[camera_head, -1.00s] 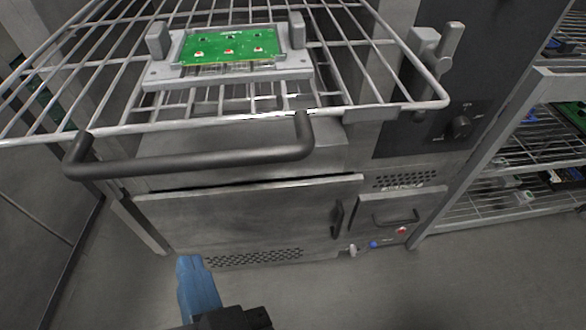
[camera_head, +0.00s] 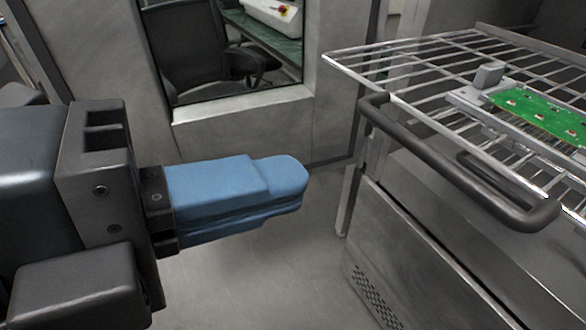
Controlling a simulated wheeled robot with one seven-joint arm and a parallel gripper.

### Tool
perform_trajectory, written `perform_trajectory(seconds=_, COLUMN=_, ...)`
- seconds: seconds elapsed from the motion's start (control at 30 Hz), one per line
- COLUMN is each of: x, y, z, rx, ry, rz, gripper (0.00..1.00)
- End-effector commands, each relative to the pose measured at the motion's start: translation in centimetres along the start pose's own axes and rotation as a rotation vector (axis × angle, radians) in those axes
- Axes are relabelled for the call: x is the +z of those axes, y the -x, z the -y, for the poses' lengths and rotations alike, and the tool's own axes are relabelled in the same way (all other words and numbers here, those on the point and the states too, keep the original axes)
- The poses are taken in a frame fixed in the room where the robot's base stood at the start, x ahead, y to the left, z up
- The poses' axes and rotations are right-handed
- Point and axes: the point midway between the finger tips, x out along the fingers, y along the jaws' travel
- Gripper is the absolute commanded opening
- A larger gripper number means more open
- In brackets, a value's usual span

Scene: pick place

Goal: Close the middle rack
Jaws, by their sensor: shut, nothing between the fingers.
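A wire rack (camera_head: 417,56) is pulled out of a grey metal cabinet (camera_head: 420,262) at the right. A dark bar handle (camera_head: 447,172) runs along its front edge. My gripper (camera_head: 303,184), with blue fingers, reaches in from the left. Its fingers are shut together with nothing between them. The fingertips are left of the handle, clear of it and pointing toward the cabinet side. The rack's far right part is cut off by the picture edge.
A green circuit board (camera_head: 539,112) lies on a grey holder (camera_head: 470,97) on the rack. A wall with a window (camera_head: 225,45) stands behind my gripper. Bare floor (camera_head: 255,270) lies between my gripper and the cabinet.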

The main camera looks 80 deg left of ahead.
Motion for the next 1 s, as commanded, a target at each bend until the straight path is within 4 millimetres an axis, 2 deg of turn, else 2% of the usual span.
perform_trajectory(seconds=0.3, x=-0.1, y=-6.4, z=0.1, rx=0.0, ry=0.004, rz=-0.004, gripper=0.0)
perform_trajectory(seconds=0.53, x=-0.1, y=-10.1, z=0.0, rx=0.001, ry=0.004, rz=-0.003, gripper=0.0)
perform_trajectory(seconds=0.7, x=0.0, y=-11.5, z=0.0, rx=0.0, ry=0.003, rz=-0.001, gripper=0.0)
perform_trajectory(seconds=1.0, x=0.0, y=-11.8, z=0.0, rx=-0.001, ry=0.004, rz=0.001, gripper=0.0)
